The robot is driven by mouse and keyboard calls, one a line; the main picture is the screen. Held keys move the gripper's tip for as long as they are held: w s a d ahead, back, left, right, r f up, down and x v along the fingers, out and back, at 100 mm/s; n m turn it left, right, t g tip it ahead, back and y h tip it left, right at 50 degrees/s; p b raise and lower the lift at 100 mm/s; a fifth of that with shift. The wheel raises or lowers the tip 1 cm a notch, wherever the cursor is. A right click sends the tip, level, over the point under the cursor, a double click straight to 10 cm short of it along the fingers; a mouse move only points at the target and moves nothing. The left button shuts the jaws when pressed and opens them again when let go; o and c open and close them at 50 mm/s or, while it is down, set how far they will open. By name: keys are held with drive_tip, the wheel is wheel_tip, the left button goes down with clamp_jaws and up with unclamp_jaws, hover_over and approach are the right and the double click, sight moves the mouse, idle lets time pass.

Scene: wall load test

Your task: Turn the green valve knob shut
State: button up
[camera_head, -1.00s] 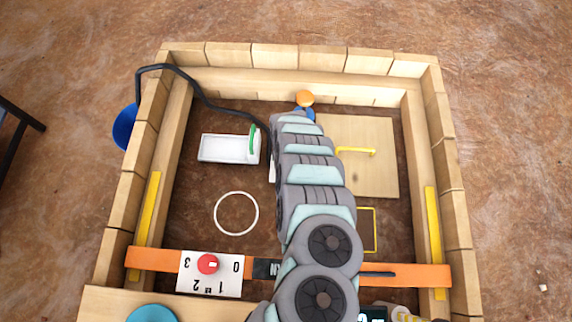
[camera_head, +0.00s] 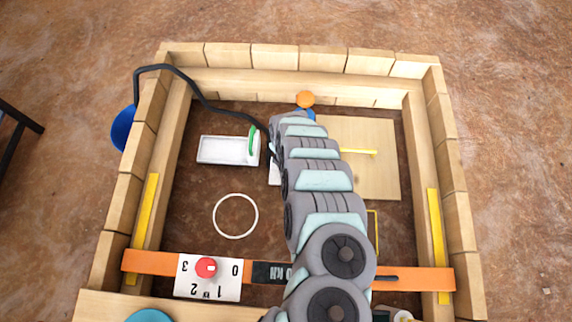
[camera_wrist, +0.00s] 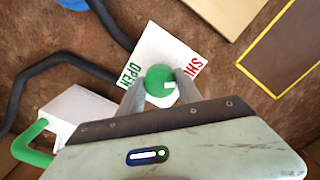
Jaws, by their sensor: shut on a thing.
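The green valve knob (camera_wrist: 160,80) sits on a white label plate (camera_wrist: 160,45) in the wrist view. My gripper (camera_wrist: 161,79) has one finger on each side of the knob and is shut on it. A small white mark shows on the knob's right side. The plate has green "OPEN" lettering at its left and red lettering, partly hidden, starting "SH" at its right. In the head view my arm hides the knob and the gripper, and only a sliver of the plate (camera_head: 273,174) shows.
A white box (camera_head: 228,150) with a green handle stands left of the plate, with a black hose (camera_head: 200,92) running behind it. A wooden panel (camera_head: 380,182) with a yellow bar lies right. An orange rail (camera_head: 148,262) crosses the front, carrying a red dial (camera_head: 206,267). Timber walls surround everything.

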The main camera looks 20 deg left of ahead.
drive_tip(key=o, duration=1.4)
drive_tip(key=shift+c, duration=0.2)
wheel_tip(320, 180, up, 11)
drive_tip(key=p, duration=0.5)
drive_tip(key=shift+f, duration=0.1)
